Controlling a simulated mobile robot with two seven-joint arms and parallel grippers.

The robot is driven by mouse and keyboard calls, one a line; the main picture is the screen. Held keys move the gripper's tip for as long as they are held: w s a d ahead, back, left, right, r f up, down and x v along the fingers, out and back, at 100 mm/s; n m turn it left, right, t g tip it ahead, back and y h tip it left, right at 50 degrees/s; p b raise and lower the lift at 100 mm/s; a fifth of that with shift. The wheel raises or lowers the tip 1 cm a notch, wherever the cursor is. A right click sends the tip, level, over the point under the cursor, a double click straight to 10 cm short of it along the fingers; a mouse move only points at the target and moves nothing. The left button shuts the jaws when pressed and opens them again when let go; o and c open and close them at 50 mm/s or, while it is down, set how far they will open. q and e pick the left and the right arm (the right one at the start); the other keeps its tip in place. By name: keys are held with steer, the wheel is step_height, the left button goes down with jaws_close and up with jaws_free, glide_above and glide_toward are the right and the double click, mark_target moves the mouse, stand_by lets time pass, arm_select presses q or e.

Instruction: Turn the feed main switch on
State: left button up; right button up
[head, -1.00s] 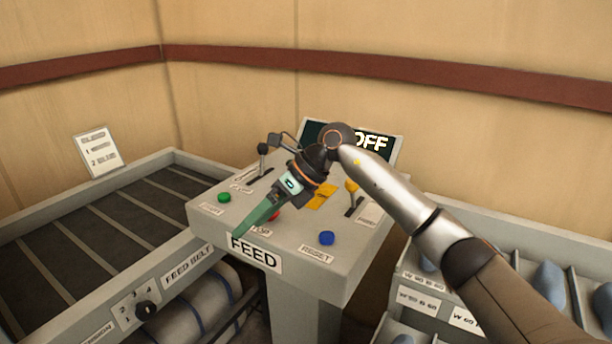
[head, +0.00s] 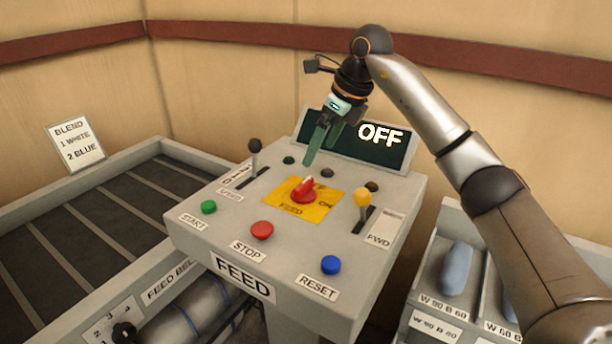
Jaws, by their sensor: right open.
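The feed main switch is a red rotary knob (head: 304,190) on a yellow plate (head: 287,208) lettered OFF, ON and FEED, in the middle of the grey FEED console (head: 205,240). The knob's white mark points up and slightly right, toward the OFF lettering. The display (head: 384,137) at the console's back reads OFF. My right gripper (head: 312,160) is open and empty, its green fingers pointing down just above and behind the knob, apparently apart from it. The fingers overlap in this view. My left gripper is out of view.
A conveyor (head: 75,240) lies left; bins with blue pillows (head: 456,268) stand right.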

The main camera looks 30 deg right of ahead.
mark_target(303, 183)
steer(key=x, duration=1)
steer(key=shift+w+a+f+p, duration=0.1)
steer(key=shift+p, duration=0.2)
steer(key=c, duration=1.1)
steer(key=shift+c, duration=0.2)
